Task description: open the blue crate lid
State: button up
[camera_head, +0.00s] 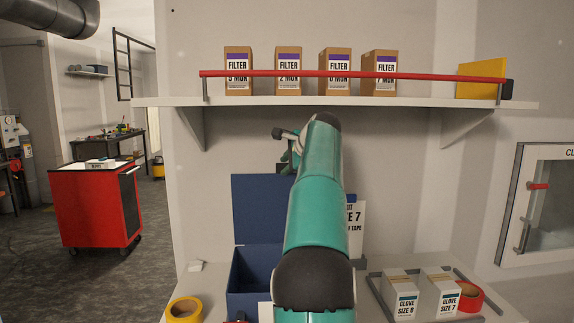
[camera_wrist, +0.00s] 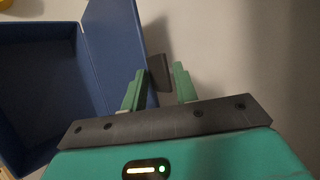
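The blue crate (camera_head: 243,305) stands on the bench, partly hidden behind my arm. Its blue lid (camera_head: 262,210) stands upright at the crate's back, and the crate is open at the top. In the wrist view the open crate (camera_wrist: 40,90) is at the left, with the raised lid (camera_wrist: 112,50) beside my fingers. My gripper (camera_wrist: 160,70) is open, with its left finger close to the lid's face and a gap between the fingers. A dark grey tab (camera_wrist: 159,73) shows between or beyond the fingertips. In the head view my gripper (camera_head: 287,138) is just above the lid's top edge.
A shelf (camera_head: 350,103) with a red rail (camera_head: 420,77) and several filter boxes hangs above. Yellow tape (camera_head: 185,311) lies left of the crate. Glove boxes (camera_head: 402,300) and red tape (camera_head: 470,297) sit in a rack at right. A labelled box (camera_head: 355,225) stands behind my arm.

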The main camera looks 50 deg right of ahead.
jog(key=v, duration=0.7)
jog(key=shift+s, duration=0.25)
jog(key=shift+r, duration=0.1)
jog(key=w+a+f+n+g+y, duration=0.1)
jog(key=a+f+n, duration=0.25)
jog(key=a, duration=0.75)
jog(key=a+f+n+y, duration=0.25)
jog(key=a+n, duration=0.25)
jog(key=a, duration=0.7)
jog(key=w+a+f+n+g, duration=0.1)
jog(key=a+f+n, duration=0.3)
jog(key=a, duration=0.7)
jog(key=s+a+f+n+g, duration=0.2)
jog(key=s+a+f+n, duration=1.1)
jog(key=a+f, duration=0.7)
jog(key=s, duration=0.3)
jog(key=shift+g, duration=0.3)
